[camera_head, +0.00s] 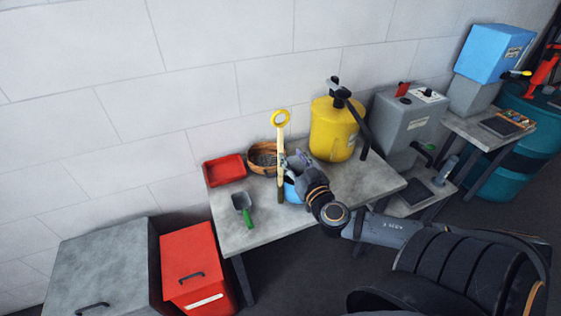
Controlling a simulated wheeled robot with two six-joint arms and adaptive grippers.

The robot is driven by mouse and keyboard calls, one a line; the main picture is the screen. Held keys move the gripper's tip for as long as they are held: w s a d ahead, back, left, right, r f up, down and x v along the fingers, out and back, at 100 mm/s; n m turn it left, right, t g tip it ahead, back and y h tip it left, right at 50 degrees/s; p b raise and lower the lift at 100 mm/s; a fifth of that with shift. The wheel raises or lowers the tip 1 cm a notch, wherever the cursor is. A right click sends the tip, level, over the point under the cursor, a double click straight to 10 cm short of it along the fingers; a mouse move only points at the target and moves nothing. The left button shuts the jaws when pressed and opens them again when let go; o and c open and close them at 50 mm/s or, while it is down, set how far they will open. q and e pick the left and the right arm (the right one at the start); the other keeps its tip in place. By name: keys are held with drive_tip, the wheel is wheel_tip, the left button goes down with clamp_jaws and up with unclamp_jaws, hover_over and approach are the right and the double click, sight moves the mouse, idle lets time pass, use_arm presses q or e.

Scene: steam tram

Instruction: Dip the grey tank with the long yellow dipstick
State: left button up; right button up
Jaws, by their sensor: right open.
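A long yellow dipstick (280,142) with a ring at its top stands roughly upright at the table's middle. Its lower part is darker, and I cannot tell what it rests on. My right gripper (291,168) is open, close beside the dipstick on its right; whether the fingers touch or surround it is unclear. A blue container (291,191) is partly hidden by the gripper. A grey tank-like box (403,126) with a label, a red lever and a dark knob on top stands to the right of the table. My left gripper is not in view.
The grey table (240,235) also holds a red tray (224,170), a scoop with a green handle (243,208), a round brown basket (262,158) and a yellow can (332,132) with a black spout. A red bin (195,262) and grey chest (105,268) stand left.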

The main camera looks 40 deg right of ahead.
sight(281, 141)
drive_tip(key=b+x, duration=0.1)
drive_tip(key=x, duration=0.3)
drive_tip(key=shift+w+d+f, duration=0.1)
drive_tip(key=shift+w, duration=0.15)
drive_tip(key=shift+w+d, duration=0.15)
drive_tip(key=shift+w, duration=0.15)
drive_tip(key=x, duration=0.1)
drive_tip(key=p+x, duration=0.1)
drive_tip(key=x, duration=0.1)
drive_tip(key=shift+w+r, duration=0.35)
drive_tip(key=shift+w, duration=0.05)
drive_tip(key=shift+w+f, duration=0.25)
drive_tip(key=shift+w, duration=0.2)
drive_tip(key=shift+s+r, duration=0.1)
drive_tip(key=shift+s, duration=0.1)
drive_tip(key=c, duration=0.3)
clamp_jaws()
